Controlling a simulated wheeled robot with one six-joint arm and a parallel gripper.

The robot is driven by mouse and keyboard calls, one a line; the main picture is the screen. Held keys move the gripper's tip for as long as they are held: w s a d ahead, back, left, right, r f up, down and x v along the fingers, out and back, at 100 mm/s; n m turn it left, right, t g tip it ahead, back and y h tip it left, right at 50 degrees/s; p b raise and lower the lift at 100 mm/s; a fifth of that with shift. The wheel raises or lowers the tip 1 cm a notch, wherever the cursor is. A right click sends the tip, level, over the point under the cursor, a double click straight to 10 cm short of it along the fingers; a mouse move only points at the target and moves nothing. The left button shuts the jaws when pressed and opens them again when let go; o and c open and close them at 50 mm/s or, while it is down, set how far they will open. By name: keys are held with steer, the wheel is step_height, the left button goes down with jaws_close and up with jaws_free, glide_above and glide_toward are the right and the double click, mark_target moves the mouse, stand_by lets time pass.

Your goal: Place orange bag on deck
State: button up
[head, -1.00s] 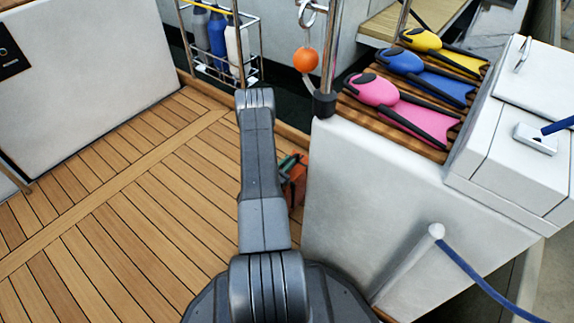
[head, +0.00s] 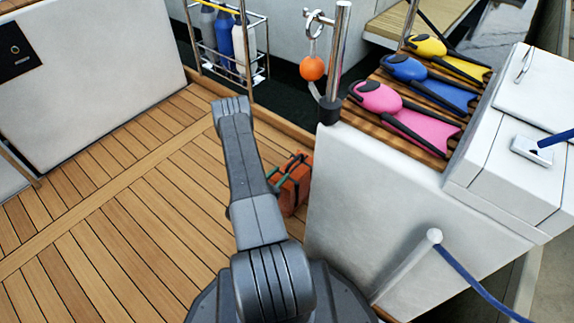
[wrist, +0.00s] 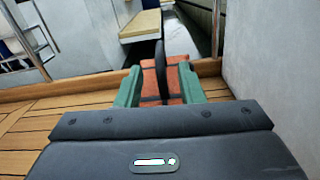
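The orange bag (head: 294,190) has dark straps and shows beside my forearm, close to the left face of the white block. In the wrist view the orange bag (wrist: 149,84) fills the gap between my green fingers, its black handle standing upright. My gripper (wrist: 160,80) is shut on the bag, one finger against each side. In the head view my gripper (head: 284,174) is partly hidden by my arm. The deck (head: 130,215) is wooden planking under and left of the bag. The bag's underside is hidden, so I cannot tell whether it touches the deck.
The white block (head: 365,215) stands right of the bag, with pink, blue and yellow fins (head: 400,112) on its slatted top. A wire rack of bottles (head: 228,45) and a metal post (head: 337,60) stand behind. The deck at left is clear.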

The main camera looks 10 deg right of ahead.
steer(key=shift+p+v, duration=0.45)
steer(key=shift+v, duration=1.55)
steer(key=shift+a, duration=0.1)
